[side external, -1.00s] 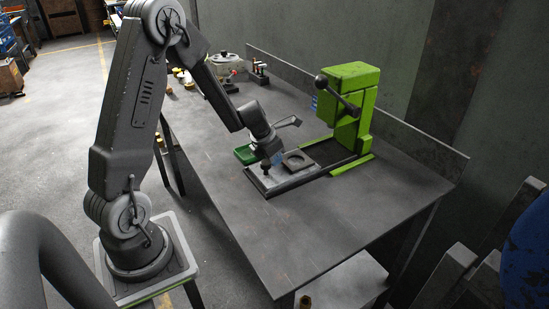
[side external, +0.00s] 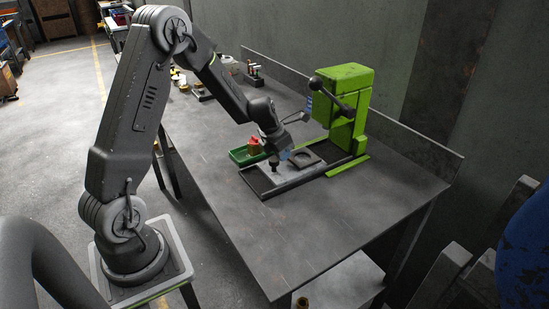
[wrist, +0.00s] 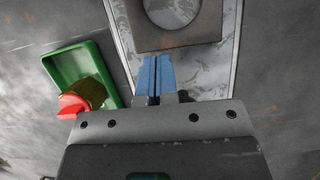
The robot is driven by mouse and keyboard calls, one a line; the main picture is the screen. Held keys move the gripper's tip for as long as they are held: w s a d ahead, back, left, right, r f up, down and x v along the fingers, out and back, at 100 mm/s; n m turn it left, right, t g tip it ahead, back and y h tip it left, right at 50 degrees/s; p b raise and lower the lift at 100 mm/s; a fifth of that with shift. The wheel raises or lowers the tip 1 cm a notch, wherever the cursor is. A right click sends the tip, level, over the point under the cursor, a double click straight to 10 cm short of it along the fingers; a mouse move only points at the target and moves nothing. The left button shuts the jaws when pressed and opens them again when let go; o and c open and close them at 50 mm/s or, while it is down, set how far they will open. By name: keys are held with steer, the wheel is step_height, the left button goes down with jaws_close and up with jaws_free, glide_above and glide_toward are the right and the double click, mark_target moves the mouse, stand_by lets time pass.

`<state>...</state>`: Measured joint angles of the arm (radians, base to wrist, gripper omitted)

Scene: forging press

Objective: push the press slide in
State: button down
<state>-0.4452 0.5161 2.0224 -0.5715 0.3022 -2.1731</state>
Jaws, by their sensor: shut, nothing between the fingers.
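The press slide is a pale grey plate (side external: 290,174) on a dark track (side external: 257,183) in front of the green press (side external: 345,105). It carries a dark square die (side external: 305,159) with a round recess, which also shows in the wrist view (wrist: 150,37). A small dark knob (side external: 274,163) stands at the slide's near end. My gripper (side external: 285,155) is shut and empty, low over the slide between knob and die. In the wrist view its blue fingers (wrist: 155,78) are together just short of the die. I cannot tell whether they touch it.
A green tray (wrist: 62,62) holding a red and yellowish item lies left of the slide. The press has a dark ball-ended lever (side external: 333,93). Small items (side external: 252,75) stand at the table's far end. The table's near part (side external: 300,235) is clear.

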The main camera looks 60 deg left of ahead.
step_height(320, 180, up, 8)
glide_above(256, 170)
steer(key=w+d, duration=0.3)
steer(key=w, duration=0.1)
steer(key=s+a, duration=0.3)
steer(key=s, duration=1)
steer(key=x, duration=0.5)
steer(key=shift+s+f, duration=0.1)
steer(key=shift+f, duration=0.25)
steer(key=shift+x, duration=2.25)
steer(key=shift+w, duration=2.1)
steer(key=w, duration=0.9)
steer(key=shift+w, duration=0.3)
steer(key=shift+s, duration=0.15)
